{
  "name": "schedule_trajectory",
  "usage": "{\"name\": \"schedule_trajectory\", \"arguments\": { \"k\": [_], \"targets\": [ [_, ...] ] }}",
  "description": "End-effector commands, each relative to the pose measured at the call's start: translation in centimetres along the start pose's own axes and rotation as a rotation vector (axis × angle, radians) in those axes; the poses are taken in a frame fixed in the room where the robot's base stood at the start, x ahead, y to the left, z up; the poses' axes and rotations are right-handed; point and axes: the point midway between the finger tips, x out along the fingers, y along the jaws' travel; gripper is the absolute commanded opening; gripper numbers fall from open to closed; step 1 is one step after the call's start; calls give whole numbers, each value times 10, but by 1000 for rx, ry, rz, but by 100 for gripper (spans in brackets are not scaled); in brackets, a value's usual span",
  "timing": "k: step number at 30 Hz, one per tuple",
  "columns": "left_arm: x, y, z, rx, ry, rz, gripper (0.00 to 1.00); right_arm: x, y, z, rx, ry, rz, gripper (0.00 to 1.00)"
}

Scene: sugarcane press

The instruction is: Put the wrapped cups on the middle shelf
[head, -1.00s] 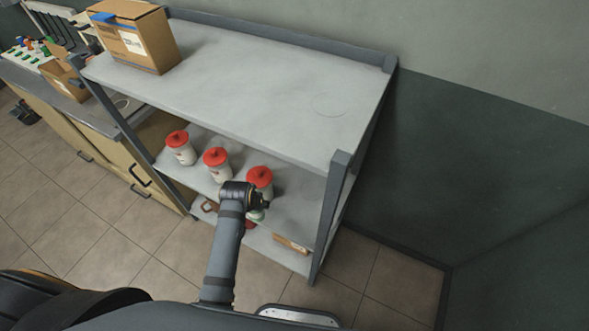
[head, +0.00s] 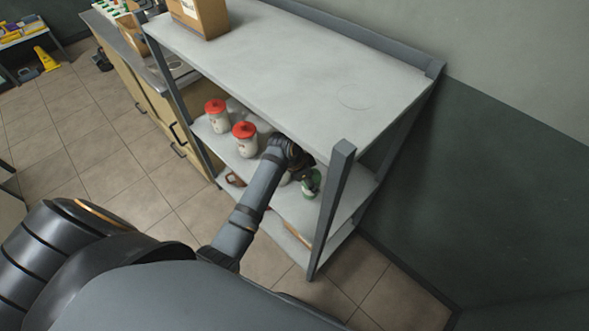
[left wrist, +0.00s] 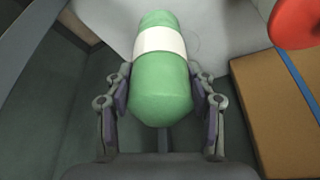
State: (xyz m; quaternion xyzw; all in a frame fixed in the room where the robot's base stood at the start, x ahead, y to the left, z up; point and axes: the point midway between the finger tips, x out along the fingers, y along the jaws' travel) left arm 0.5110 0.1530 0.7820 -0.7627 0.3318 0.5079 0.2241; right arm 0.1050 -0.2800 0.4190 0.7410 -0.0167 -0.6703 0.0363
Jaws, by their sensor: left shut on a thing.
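The wrapped cups are a green roll with a white band (left wrist: 160,85), held between the two fingers of my left gripper (left wrist: 163,95) in the left wrist view. In the head view the green roll (head: 311,184) shows just below my left gripper (head: 303,168), at the front right of the shelf unit. The gripper is under the top board's front edge, near the middle shelf (head: 343,189), and partly hidden by its own arm. I cannot tell whether the roll touches the shelf. My right gripper is not in view.
Two white jars with red lids (head: 244,138) (head: 216,115) stand on the middle shelf to the left. The top board (head: 290,75) hangs over it, and a front post (head: 332,208) stands close right of the gripper. A cardboard box (head: 203,17) sits on top.

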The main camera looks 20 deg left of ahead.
Motion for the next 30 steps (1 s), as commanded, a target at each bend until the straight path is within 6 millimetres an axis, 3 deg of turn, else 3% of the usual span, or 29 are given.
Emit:
{"name": "schedule_trajectory", "arguments": {
  "k": [3, 10, 15, 26, 27, 30],
  "targets": [
    [20, 0, 8, 0, 0, -1, 18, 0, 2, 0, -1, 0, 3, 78],
    [32, 0, 13, -1, 1, -3, 18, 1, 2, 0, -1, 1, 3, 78],
    [58, 0, 24, -1, -1, -2, 18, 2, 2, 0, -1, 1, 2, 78],
    [64, 0, 26, -1, 1, -4, 18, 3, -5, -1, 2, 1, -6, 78],
    [65, 0, 27, -1, 0, -3, 56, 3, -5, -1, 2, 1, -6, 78],
    [64, 0, 27, -1, 1, -4, 70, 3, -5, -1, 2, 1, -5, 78]
  ]
}}
